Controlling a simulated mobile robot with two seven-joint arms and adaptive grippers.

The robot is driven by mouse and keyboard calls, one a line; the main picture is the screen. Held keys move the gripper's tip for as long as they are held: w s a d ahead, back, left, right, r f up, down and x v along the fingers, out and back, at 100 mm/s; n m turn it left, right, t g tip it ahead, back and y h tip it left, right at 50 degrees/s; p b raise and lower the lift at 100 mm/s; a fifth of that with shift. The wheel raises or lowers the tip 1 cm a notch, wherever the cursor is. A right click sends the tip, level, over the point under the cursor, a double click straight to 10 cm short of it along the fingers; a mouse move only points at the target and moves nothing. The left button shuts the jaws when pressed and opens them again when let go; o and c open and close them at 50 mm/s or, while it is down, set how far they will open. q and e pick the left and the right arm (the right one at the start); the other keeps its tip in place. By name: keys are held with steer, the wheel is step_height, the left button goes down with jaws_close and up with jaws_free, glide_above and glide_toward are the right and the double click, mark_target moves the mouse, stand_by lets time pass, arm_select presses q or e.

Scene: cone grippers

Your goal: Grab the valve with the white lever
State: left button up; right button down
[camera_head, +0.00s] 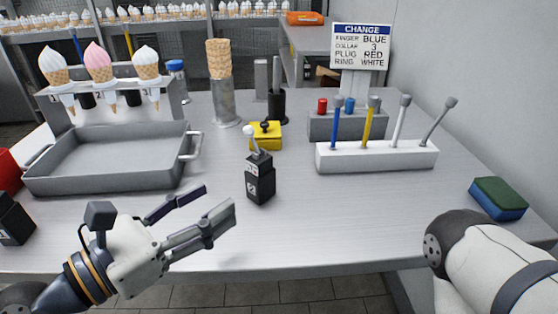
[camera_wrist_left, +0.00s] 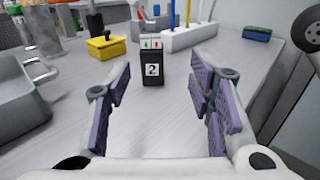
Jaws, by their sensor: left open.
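The valve (camera_head: 260,182) is a black block with a white label marked 2 and a white-knobbed lever tilted to the left on top. It stands upright on the metal counter near the middle. My left gripper (camera_head: 219,198) is open and empty, to the left of the valve and nearer to me, not touching it. In the left wrist view the valve (camera_wrist_left: 152,68) stands ahead, between the lines of the open fingers (camera_wrist_left: 160,80); its lever is not clear there. My right arm shows at the lower right, but its gripper is out of view.
Behind the valve sits a yellow block (camera_head: 266,141) with a black knob. A grey tray (camera_head: 105,183) is at left, under several ice-cream cones. A white rack (camera_head: 377,159) of levers stands right, and a green-blue sponge (camera_head: 498,199) lies far right.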

mark_target(251, 164)
arm_select(q)
steer(key=shift+w+d+r, duration=0.35)
steer(key=shift+w+r, duration=0.05)
steer(key=shift+w, duration=0.3)
steer(key=x, duration=0.3)
steer(key=p+x, duration=0.1)
steer(key=x, duration=0.6)
steer(key=shift+w+a+r+p, duration=0.2)
steer(key=shift+w+r+p, duration=0.1)
steer(key=shift+r, duration=0.05)
steer(key=shift+w+d+f, duration=0.1)
steer(key=shift+w+d, duration=0.15)
steer(key=shift+w, duration=0.05)
jaws_close()
arm_select(e)
steer(key=shift+w+d+r+t, duration=0.2)
steer(key=shift+w+r+t, duration=0.1)
steer(key=shift+w+r, duration=0.55)
